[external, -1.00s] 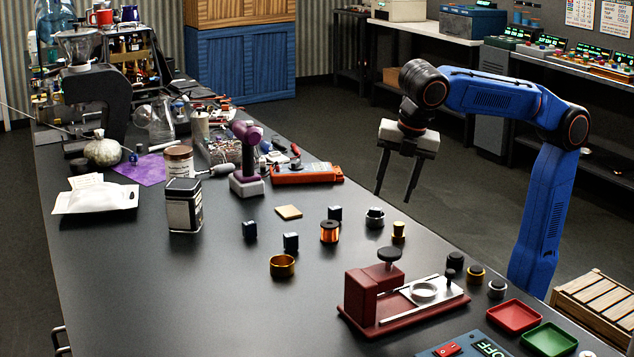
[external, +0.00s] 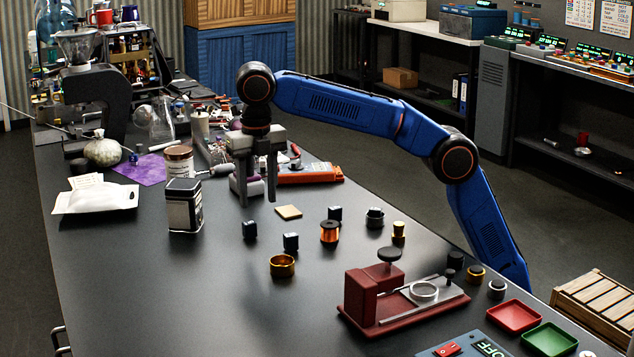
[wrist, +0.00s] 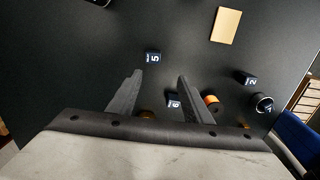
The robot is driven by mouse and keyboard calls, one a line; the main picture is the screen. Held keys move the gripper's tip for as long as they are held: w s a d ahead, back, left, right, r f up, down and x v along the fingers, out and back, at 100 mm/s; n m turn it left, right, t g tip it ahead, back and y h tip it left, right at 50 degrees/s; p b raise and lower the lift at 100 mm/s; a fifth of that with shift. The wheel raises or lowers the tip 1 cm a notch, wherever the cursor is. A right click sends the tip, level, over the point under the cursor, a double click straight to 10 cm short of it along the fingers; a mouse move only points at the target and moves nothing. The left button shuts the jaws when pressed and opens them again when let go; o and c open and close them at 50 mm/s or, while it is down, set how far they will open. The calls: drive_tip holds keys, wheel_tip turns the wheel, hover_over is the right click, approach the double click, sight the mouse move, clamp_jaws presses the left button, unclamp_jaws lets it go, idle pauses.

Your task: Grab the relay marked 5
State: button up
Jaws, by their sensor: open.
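The relay marked 5 (wrist: 153,57) is a small dark blue block with a white 5 on its face. In the wrist view it lies just beyond my fingertips, between their lines. In the external view it is the leftmost dark block (external: 249,231) on the black table. My gripper (external: 257,203) is open and empty, pointing down above the table behind this relay; its two fingers also show in the wrist view (wrist: 159,76). A relay marked 6 (wrist: 173,101) and a relay marked 2 (wrist: 246,78) sit to the right.
A tan square (external: 289,212), a copper spool (external: 329,232) and a brass ring (external: 282,266) lie near the relays. A dark tin (external: 184,208) stands to the left. The front left table is clear.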

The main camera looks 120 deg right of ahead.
sight(249, 222)
drive_tip(key=shift+w+d+f+n, duration=0.2)
drive_tip(key=shift+w+d+f, duration=0.1)
drive_tip(key=shift+w+d, duration=0.2)
drive_tip(key=shift+w+d+f+n, duration=0.2)
drive_tip(key=shift+w+d+f, duration=0.15)
drive_tip(key=shift+d, duration=0.2)
drive_tip(key=shift+f, duration=3.65)
drive_tip(key=c, duration=1.1)
